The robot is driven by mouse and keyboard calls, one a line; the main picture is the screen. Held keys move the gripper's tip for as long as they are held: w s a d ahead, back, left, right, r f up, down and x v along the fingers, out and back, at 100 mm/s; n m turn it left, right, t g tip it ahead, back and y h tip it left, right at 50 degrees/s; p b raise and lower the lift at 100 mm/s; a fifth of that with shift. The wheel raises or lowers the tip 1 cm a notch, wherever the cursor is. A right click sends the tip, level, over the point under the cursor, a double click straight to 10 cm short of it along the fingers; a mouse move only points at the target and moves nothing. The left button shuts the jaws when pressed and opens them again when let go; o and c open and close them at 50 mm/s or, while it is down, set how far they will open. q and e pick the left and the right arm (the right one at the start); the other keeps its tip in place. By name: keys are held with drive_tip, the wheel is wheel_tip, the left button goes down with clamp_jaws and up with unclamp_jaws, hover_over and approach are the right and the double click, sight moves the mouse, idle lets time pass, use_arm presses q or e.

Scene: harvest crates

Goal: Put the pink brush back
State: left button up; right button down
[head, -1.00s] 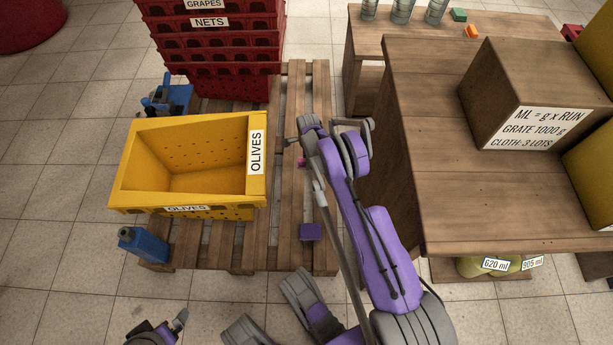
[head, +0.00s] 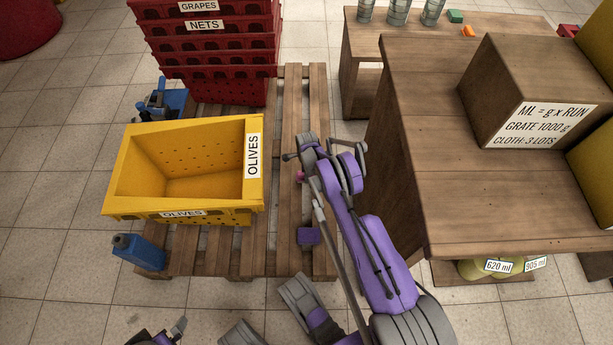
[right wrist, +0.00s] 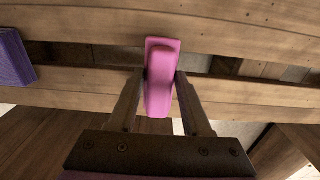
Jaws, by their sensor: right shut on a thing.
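The pink brush (right wrist: 162,80) is between the two fingers of my right gripper (right wrist: 160,78), which is shut on it, in the right wrist view. Pallet slats lie behind it there. In the head view only a small pink bit of the brush (head: 300,176) shows beside the end of my right arm, over the right part of the wooden pallet (head: 292,100); the fingers are mostly hidden. I cannot tell whether the brush touches the pallet. A part of my left arm's end (head: 165,334) shows at the bottom edge, cut off.
A yellow OLIVES crate (head: 232,208) stands on the pallet, left of my right arm. Red crates (head: 222,88) are stacked behind it. A purple block (head: 308,236) and a blue bottle (head: 140,250) are near the pallet's front. A wooden table (head: 450,190) stands right.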

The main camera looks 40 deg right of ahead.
drive_tip(key=shift+f, duration=0.6)
drive_tip(key=shift+c, duration=1.7)
unclamp_jaws()
drive_tip(key=shift+f, duration=0.1)
